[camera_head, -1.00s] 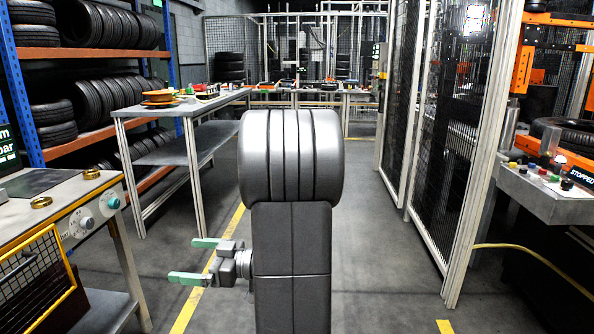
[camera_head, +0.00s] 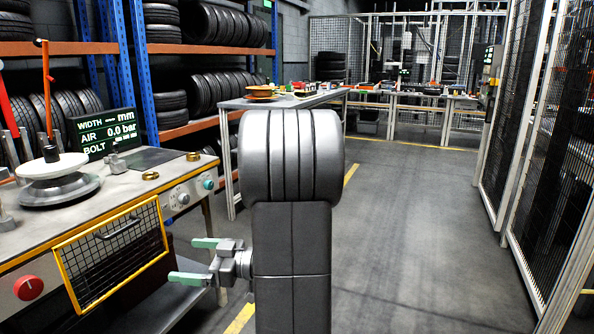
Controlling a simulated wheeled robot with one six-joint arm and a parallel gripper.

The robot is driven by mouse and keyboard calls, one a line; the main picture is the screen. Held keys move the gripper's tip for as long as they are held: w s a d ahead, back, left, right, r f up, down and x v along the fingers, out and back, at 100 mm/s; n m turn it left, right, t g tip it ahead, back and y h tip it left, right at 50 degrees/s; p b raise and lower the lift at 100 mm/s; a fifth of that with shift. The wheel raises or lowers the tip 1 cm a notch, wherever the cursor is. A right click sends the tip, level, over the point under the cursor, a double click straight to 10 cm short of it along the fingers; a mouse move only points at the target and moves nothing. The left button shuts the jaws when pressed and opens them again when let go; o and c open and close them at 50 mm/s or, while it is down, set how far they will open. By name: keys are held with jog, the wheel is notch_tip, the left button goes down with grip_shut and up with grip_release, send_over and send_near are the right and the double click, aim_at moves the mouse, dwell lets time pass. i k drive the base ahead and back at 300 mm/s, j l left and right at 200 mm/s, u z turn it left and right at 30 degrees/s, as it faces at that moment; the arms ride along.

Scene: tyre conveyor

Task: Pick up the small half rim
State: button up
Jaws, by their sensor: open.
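I cannot pick out the small half rim for certain. An orange round dish-like piece (camera_head: 260,91) lies on the grey bench (camera_head: 240,103) in the middle distance, with smaller parts to its right, too small to tell apart. My gripper (camera_head: 198,261) has two green-tipped fingers spread apart, with nothing between them. It points left, beside my arm, in front of the near machine's right end and well short of the bench.
A machine table (camera_head: 120,195) with a display (camera_head: 104,131), a pale disc (camera_head: 52,166) and a yellow-framed mesh door (camera_head: 112,250) stands close on the left. Tyre shelves (camera_head: 205,48) stand behind. Mesh fencing (camera_head: 560,150) lines the right. The middle floor (camera_head: 410,220) is clear.

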aim_at(53, 165)
jog(key=u, duration=1.7)
